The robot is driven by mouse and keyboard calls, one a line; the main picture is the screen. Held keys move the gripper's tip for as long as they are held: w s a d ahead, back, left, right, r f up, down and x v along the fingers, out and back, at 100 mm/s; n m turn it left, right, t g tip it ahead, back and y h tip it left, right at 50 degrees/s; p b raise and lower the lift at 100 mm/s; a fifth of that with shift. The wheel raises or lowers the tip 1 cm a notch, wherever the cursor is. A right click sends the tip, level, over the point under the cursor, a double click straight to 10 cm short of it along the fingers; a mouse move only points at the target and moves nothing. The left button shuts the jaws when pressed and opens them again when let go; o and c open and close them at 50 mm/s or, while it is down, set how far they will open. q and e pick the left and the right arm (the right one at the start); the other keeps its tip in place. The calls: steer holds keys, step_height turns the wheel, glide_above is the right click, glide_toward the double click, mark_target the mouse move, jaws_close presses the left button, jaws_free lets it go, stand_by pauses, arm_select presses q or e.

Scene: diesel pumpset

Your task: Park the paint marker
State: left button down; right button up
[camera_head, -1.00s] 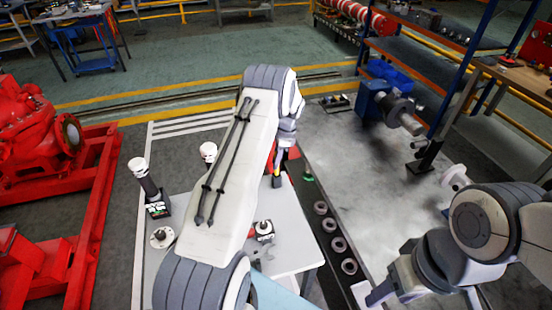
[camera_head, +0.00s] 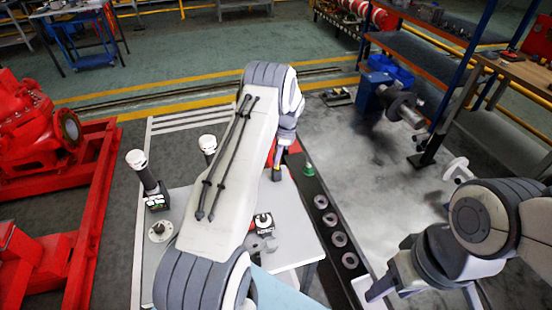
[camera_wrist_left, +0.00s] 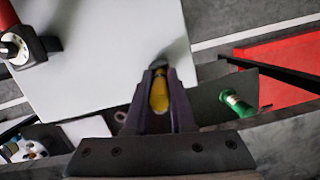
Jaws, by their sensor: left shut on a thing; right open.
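My left gripper (camera_wrist_left: 160,100) is shut on a yellow object, apparently the paint marker (camera_wrist_left: 159,92), in the left wrist view. The marker is between the two dark fingers, with a dark end beyond it. In the head view my left gripper (camera_head: 278,174) is low at the far right side of the white table (camera_head: 297,232), partly hidden by my own arm. Whether the marker touches anything cannot be told. My right gripper (camera_head: 420,297) is open at the lower right, near the picture's bottom edge, and looks empty.
A green bottle-like object (camera_head: 308,170) stands on a dark strip with several metal rings (camera_head: 338,240); it also shows in the left wrist view (camera_wrist_left: 237,103). A red tray-like surface (camera_wrist_left: 288,70) lies nearby. White-capped cylinders (camera_head: 137,160) stand at left.

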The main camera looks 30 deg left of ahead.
arm_select(q)
steer(key=shift+b+x, duration=0.7)
steer(key=shift+x, duration=0.3)
stand_by(0.5)
steer(key=c, duration=0.7)
jaws_free()
steer(key=shift+w+d, duration=0.1)
steer(key=shift+d, duration=0.05)
steer(key=shift+r, duration=0.1)
steer(key=b+v, duration=0.2)
steer(key=v, duration=0.8)
steer(key=shift+r, duration=0.15)
